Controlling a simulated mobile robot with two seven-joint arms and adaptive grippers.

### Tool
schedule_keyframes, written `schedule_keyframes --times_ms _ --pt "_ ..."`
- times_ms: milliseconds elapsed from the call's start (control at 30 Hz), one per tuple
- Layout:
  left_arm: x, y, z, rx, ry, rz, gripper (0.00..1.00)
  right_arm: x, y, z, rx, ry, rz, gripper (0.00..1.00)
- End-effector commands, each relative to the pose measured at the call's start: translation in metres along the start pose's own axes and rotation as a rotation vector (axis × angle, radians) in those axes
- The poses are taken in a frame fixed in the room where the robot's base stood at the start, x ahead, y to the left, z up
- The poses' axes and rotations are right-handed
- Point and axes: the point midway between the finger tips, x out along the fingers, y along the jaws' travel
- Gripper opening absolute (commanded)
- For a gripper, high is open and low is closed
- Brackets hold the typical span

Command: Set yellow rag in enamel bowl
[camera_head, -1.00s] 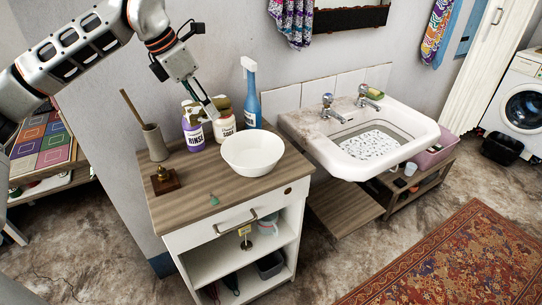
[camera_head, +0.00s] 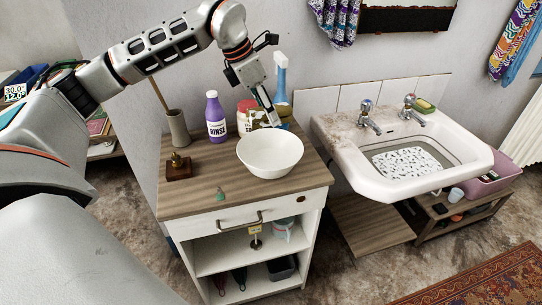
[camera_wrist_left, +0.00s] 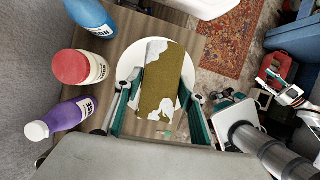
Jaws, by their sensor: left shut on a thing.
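The enamel bowl (camera_head: 270,160) is white and round and stands upright on the wooden top of a small cabinet. My left gripper (camera_head: 268,113) is just behind and above the bowl's far rim, pointing down. In the left wrist view, the yellow rag (camera_wrist_left: 163,80), mustard-coloured with white patches, is between the fingers of the gripper (camera_wrist_left: 158,98), which is shut on it. There the rag overlaps the bowl (camera_wrist_left: 126,68), which lies beyond it. In the head view the rag (camera_head: 259,117) shows only as a small patch at the fingertips.
A purple bottle (camera_head: 215,117), a red-and-white bottle (camera_head: 244,112) and a blue spray bottle (camera_head: 281,80) stand behind the bowl. A brush holder (camera_head: 178,128) and a brass-topped block (camera_head: 178,168) are at left. The cabinet's front top is mostly clear. A sink (camera_head: 365,170) is at right.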

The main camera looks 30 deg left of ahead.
Motion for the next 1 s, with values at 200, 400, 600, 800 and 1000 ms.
schedule_keyframes --times_ms 200,400,600,800,1000 --pt "0.053 -0.001 -0.022 0.001 0.003 -0.002 0.16 0.003 -0.002 0.008 -0.001 -0.006 -0.001 0.40" --pt "0.086 0.000 -0.036 0.000 0.001 -0.001 0.16 0.004 0.000 0.007 -0.007 -0.003 0.002 0.40" --pt "0.097 0.000 -0.040 0.001 -0.001 0.001 0.16 0.005 0.002 0.007 -0.010 -0.002 0.005 0.40" --pt "0.119 0.000 -0.049 0.000 0.001 -0.001 0.16 0.007 0.002 0.009 -0.012 -0.003 0.006 0.40" --pt "0.135 0.000 -0.055 0.001 -0.002 0.000 0.16 0.007 0.003 0.009 -0.015 -0.001 0.008 0.40"
